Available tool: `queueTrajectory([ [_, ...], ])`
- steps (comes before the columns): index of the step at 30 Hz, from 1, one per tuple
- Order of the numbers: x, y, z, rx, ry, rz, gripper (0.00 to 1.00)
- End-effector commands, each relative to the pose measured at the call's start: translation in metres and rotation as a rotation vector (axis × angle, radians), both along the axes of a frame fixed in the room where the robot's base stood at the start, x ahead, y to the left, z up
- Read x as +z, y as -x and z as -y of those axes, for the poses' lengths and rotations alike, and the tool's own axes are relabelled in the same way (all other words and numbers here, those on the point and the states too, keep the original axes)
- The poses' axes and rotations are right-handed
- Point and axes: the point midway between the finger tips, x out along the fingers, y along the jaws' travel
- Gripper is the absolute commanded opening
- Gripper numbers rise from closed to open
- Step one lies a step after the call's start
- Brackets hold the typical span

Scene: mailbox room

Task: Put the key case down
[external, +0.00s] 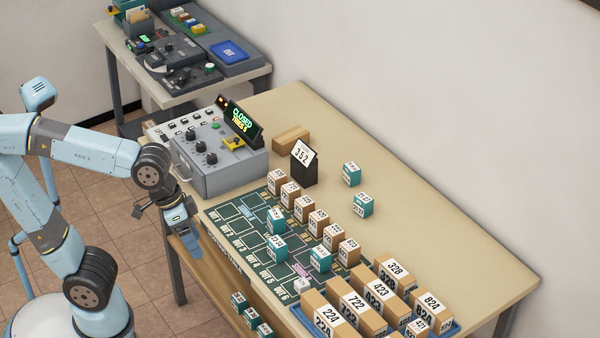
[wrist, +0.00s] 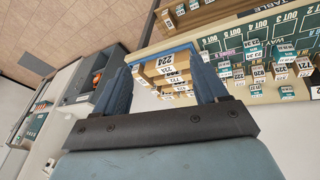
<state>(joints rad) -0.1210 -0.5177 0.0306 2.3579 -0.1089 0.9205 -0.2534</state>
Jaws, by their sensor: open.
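My gripper (external: 168,226) hangs off the left edge of the long table (external: 425,205), beside the grey control console (external: 222,172). In the wrist view my gripper (wrist: 158,62) has its two blue fingers spread wide. Nothing is held between them; the labelled boxes seen through the gap are beyond the fingers. I cannot pick out a key case for certain in either view. A small yellow thing (external: 233,143) sits on the console's top by the green-lit sign, too small to identify.
A green mat (external: 236,231) carries several teal and brown numbered boxes. A blue tray (external: 446,331) of larger cardboard boxes (external: 351,308) stands at the near end. A black card holder (external: 304,168) stands behind the mat. The table's back right is clear. A second bench (external: 184,93) stands behind.

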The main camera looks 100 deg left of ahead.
Motion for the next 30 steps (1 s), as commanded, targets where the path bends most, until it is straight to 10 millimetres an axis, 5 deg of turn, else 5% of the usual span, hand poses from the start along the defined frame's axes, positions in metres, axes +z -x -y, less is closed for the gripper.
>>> queueTrajectory([
  [3,-0.002,0.031,0.016,-0.159,-0.089,0.046,0.72],
  [10,-0.009,0.066,0.028,-0.357,-0.211,0.097,0.72],
  [30,-0.012,0.072,0.030,-0.400,-0.238,0.106,0.72],
])
